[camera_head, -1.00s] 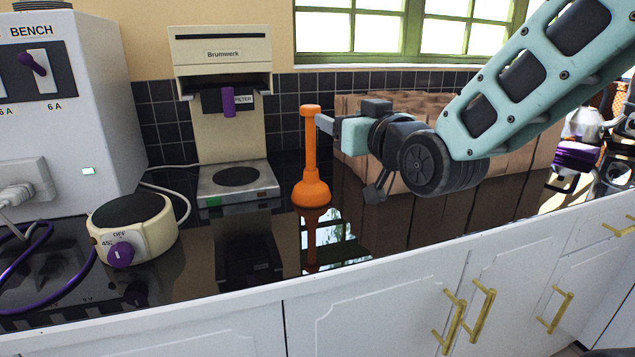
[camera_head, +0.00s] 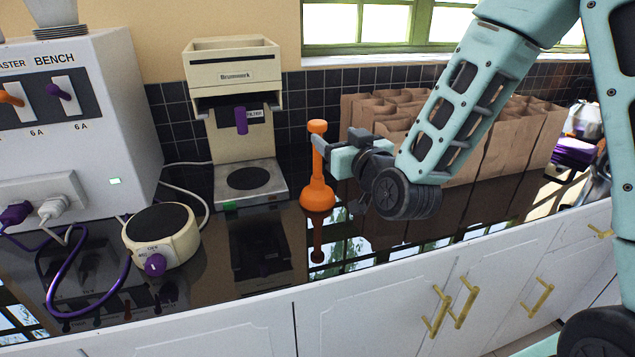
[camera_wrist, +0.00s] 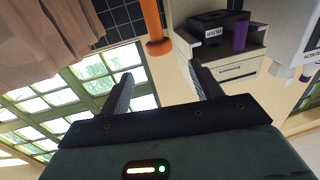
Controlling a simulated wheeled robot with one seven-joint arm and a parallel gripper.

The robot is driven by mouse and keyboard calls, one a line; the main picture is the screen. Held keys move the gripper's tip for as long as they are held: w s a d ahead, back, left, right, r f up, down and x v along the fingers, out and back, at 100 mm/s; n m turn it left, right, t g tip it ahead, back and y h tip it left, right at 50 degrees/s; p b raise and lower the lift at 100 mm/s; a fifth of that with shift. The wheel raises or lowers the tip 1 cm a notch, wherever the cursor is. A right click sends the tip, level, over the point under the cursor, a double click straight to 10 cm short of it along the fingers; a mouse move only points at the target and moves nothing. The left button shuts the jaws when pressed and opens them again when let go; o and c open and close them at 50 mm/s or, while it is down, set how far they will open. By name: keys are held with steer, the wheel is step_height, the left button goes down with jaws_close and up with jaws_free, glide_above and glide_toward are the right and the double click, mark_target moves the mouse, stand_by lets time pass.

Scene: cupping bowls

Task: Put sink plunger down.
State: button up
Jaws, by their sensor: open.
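The orange sink plunger (camera_head: 317,194) stands upright on the dark glossy countertop (camera_head: 205,268), cup down, right of the coffee maker. My gripper (camera_head: 319,143) is at the upper part of its handle, just below the knob at the top. The cup is outside the wrist view.
The cream coffee maker (camera_head: 233,75) stands behind and left. A round cream hot plate (camera_head: 163,240) and a grey bench box (camera_head: 95,120) with cables are further left. Brown paper bags (camera_head: 490,130) fill the counter behind and right of my gripper.

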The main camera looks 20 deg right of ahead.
mark_target(314, 120)
steer(key=w, duration=0.5)
steer(key=shift+w+a+p, duration=0.3)
steer(key=shift+w+a, duration=0.05)
steer(key=shift+w, duration=0.05)
steer(key=w, duration=0.2)
steer(key=w+p, duration=0.1)
steer(key=w, duration=0.2)
steer(key=shift+w+a, duration=0.4)
steer(key=shift+c, duration=0.3)
